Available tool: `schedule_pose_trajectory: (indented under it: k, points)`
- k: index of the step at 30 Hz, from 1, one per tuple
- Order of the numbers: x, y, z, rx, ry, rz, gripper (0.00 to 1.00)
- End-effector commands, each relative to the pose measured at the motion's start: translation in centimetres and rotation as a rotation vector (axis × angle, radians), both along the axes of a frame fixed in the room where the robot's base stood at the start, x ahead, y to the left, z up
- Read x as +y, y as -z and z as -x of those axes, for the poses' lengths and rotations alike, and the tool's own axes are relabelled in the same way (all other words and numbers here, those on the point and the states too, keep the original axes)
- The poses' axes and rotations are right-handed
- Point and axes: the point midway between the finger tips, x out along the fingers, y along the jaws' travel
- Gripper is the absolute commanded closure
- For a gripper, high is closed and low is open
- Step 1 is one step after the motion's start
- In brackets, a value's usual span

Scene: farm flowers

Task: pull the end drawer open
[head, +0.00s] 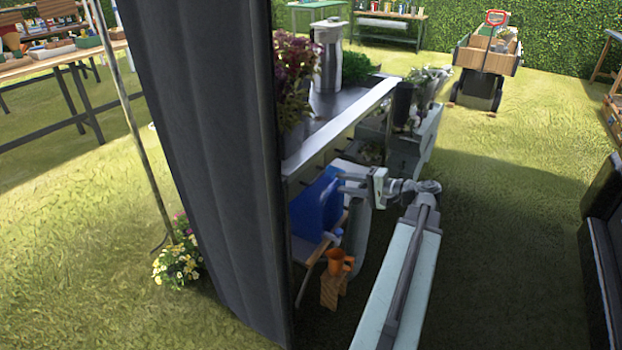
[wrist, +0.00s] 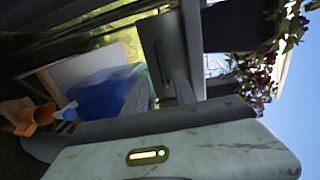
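The workbench has a pale top edge (head: 340,128), with a dark front (head: 318,164) just below it that looks like drawer fronts. Small handle-like bars there are too dark to make out well.
Flowers and a metal can (head: 327,65) stand on top.

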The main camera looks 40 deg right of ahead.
Motion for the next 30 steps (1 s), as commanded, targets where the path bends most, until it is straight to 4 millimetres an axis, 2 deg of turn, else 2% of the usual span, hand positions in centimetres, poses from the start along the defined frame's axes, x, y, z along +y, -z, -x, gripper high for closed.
schedule_pose_trajectory:
  k: [4, 7, 18, 22, 29, 30]
  points:
    - [-0.1, 0.1, 0.1, 0.0, 0.004, 0.0, 0.67]
    - [0.1, 0.3, -0.6, 0.0, 0.002, 0.0, 0.67]
    - [1.5, 1.7, -6.5, 0.001, 0.001, 0.0, 0.67]
    - [1.7, 1.7, -7.2, 0.001, 0.003, 0.001, 0.67]
    - [1.7, 1.7, -7.2, 0.001, 0.004, 0.0, 0.67]
    - [1.7, 1.7, -7.2, 0.001, 0.004, 0.0, 0.79]
